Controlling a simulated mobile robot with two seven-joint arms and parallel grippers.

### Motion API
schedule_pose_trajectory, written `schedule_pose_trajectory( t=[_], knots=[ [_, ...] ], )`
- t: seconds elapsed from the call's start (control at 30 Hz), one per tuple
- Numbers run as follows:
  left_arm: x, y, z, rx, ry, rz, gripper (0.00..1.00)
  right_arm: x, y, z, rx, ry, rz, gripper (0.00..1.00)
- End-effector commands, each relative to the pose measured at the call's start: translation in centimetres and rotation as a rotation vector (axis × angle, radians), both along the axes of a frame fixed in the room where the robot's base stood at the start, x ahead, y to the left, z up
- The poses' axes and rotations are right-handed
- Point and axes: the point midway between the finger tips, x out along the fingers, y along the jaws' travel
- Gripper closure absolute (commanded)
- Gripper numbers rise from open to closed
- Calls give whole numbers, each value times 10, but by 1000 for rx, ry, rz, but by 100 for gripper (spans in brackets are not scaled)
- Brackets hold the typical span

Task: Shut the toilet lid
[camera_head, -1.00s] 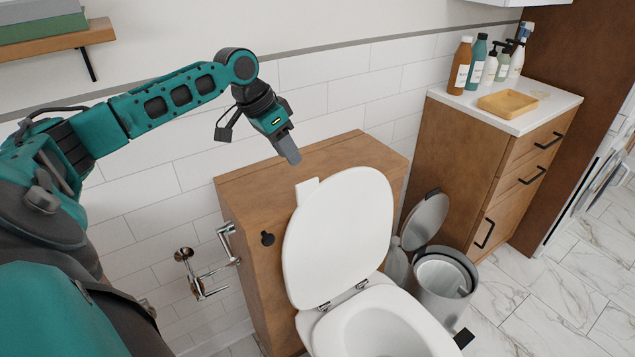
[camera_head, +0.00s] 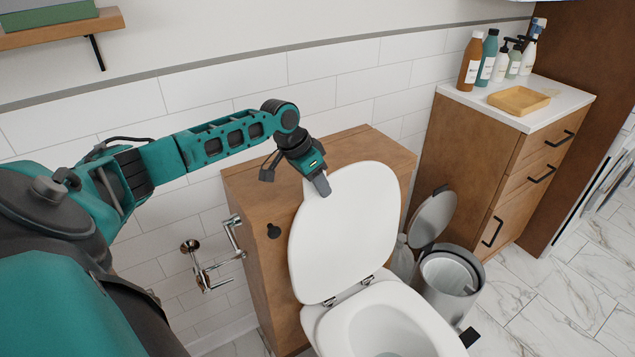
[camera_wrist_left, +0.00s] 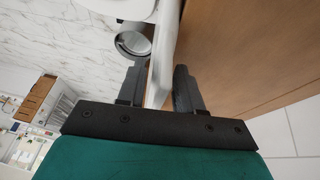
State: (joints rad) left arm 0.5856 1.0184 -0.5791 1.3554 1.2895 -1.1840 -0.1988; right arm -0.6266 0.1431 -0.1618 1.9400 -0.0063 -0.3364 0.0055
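The white toilet lid (camera_head: 345,235) stands raised, leaning back near the wooden cistern box (camera_head: 262,205). Its hinges show at its lower edge, above the open white toilet bowl (camera_head: 385,325). My left gripper (camera_head: 323,187) is at the lid's top edge, pointing down, with one finger in front of the lid's face. In the left wrist view, the two dark fingers (camera_wrist_left: 160,88) are apart, with the lid's white edge (camera_wrist_left: 160,62) between them. A gap shows on at least the left side, so the grip is not closed. My right gripper is not in view.
A metal bin (camera_head: 448,280) with its lid up stands right of the toilet. A wooden cabinet (camera_head: 470,155) with bottles and a tan tray (camera_head: 518,100) is beyond it. A chrome paper holder (camera_head: 205,270) is on the left. A shelf (camera_head: 60,28) hangs upper left.

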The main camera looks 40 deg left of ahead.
Motion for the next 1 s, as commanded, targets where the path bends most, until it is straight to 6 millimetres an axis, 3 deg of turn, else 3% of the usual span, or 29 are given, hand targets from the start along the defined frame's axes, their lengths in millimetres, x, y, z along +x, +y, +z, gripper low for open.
schedule_pose_trajectory(
  t=[0.13, 0.5, 1.0],
  knots=[
    [0, 0, 0, 0, 0, 0, 65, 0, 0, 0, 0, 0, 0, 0],
    [0, 0, 1, 0, 0, 0, 100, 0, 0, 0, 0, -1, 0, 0],
    [0, 0, 1, 0, 0, 0, 100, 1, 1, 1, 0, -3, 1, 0]
  ],
)
